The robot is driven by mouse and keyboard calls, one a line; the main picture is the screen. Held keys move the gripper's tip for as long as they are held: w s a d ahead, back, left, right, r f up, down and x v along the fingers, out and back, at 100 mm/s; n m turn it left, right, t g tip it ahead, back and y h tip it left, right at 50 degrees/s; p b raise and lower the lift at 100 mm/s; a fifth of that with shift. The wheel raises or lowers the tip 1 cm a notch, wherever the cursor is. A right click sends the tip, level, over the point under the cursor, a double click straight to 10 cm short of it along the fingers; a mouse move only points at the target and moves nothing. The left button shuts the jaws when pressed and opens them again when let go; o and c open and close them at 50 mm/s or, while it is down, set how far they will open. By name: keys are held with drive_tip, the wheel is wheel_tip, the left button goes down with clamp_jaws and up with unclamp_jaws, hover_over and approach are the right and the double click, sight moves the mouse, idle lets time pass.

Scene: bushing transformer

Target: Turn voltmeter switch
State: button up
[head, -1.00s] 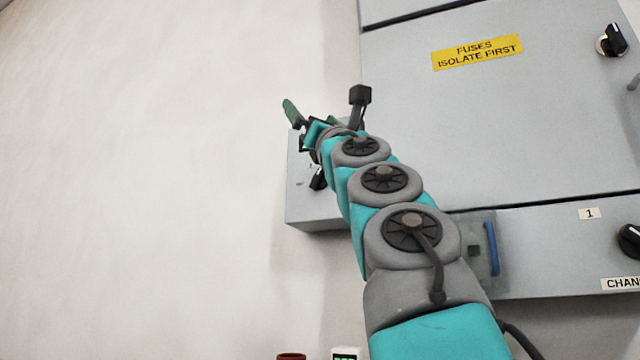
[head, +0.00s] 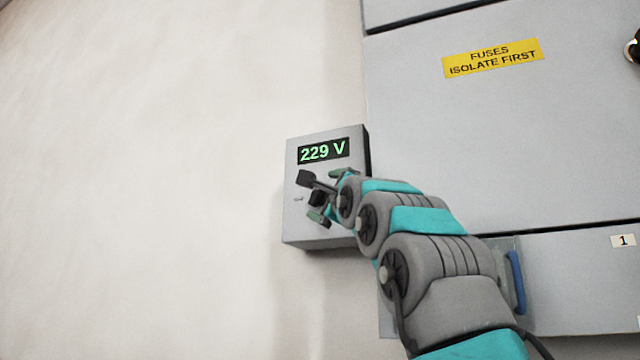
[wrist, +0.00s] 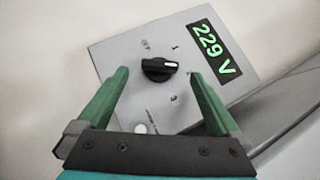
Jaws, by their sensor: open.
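The voltmeter box (head: 298,232) is a grey box on the wall, with a green display (head: 323,151) reading 229 V. In the wrist view the box (wrist: 125,58) appears tilted, with its display (wrist: 215,47) at upper right. In the head view my gripper (head: 328,195) is in front of the box and partly covers the switch.
A large grey cabinet (head: 520,140) with a yellow "FUSES ISOLATE FIRST" label (head: 492,58) stands right of the box. A blue handle (head: 515,280) is at its lower part, close to my arm. Bare wall lies left.

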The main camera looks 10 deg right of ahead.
sight(318, 194)
drive_tip(key=shift+p+x, duration=1)
drive_tip(key=shift+x, duration=0.7)
drive_tip(key=shift+c, duration=0.2)
drive_tip(key=c, duration=1.3)
drive_tip(key=shift+c, duration=0.2)
